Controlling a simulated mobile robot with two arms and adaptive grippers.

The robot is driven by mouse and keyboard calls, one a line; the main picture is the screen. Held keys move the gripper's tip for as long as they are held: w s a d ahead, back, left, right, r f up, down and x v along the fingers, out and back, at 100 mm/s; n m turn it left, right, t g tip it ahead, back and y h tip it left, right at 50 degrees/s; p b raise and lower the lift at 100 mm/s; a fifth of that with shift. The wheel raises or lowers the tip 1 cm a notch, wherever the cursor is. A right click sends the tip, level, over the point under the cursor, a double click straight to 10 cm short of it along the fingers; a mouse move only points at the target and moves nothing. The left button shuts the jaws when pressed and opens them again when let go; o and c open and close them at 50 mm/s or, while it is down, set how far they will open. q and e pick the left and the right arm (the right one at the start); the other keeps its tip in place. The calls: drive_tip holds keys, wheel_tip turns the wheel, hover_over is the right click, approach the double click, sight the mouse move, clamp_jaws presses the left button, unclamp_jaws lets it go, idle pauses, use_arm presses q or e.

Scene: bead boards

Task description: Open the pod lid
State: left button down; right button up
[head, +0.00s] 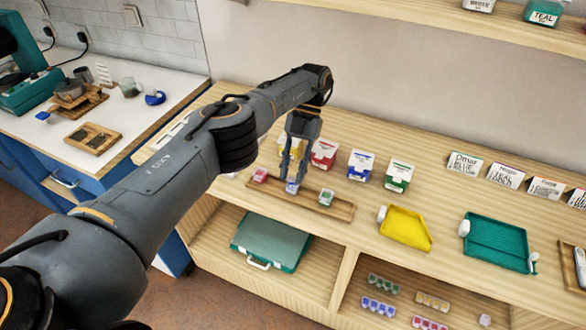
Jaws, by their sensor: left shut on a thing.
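A shallow wooden tray (313,205) on the wooden counter holds a row of small pods: a red one (260,174), a blue one (292,187) and a green one (326,197). My left gripper (293,176) reaches down from above over the middle of the tray. Its fingers are shut on the blue pod, which they partly hide. I cannot tell whether the blue pod's lid is up or down, or whether the pod touches the tray. My right gripper is not in view.
Red (325,153), blue (361,165) and green (398,175) boxes stand behind the tray. A yellow tray (406,229) and a teal bead board (496,243) lie to the right. A green case (271,243) sits on the lower shelf. Bare counter lies between these.

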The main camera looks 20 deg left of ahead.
sight(293, 179)
use_arm(q)
drive_tip(key=c, duration=1.4)
unclamp_jaws()
drive_tip(key=shift+r, duration=0.1)
drive_tip(key=shift+w+r, duration=0.15)
drive_tip(key=shift+r, duration=0.45)
wheel_tip(293, 179, up, 8)
drive_tip(key=shift+r, duration=0.25)
